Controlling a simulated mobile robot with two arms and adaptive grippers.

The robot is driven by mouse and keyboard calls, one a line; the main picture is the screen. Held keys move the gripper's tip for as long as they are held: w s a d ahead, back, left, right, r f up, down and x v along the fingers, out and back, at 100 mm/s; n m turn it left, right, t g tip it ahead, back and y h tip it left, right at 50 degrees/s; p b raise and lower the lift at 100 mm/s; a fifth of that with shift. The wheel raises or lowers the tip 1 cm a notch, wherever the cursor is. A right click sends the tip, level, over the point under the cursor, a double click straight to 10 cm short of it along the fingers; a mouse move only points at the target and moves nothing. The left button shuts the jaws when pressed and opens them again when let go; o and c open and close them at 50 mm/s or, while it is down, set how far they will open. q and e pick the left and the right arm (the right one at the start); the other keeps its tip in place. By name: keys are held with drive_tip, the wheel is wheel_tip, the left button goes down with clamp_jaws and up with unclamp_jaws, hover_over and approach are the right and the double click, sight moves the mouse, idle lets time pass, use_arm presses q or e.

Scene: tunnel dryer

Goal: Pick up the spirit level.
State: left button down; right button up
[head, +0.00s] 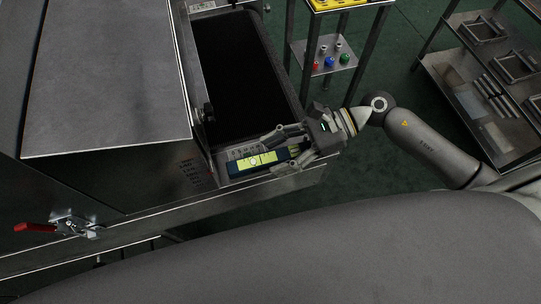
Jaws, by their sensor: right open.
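The spirit level (243,167) is a dark blue bar with a yellow-green face. It lies on the metal ledge at the near end of the dryer's black belt. My right gripper (279,151) comes in from the right, its open fingers on either side of the level's right end. Whether the fingers touch the level cannot be told. The right end of the level is partly hidden by the gripper. My left gripper is not in view.
The black belt (245,75) runs back between metal side rails. A large metal housing (110,80) stands left, with a red-handled clamp (36,228) below. A small stand with coloured buttons (330,60) is behind. A shelf rack (490,90) stands at right.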

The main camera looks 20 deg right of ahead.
clamp_jaws()
idle(0.3)
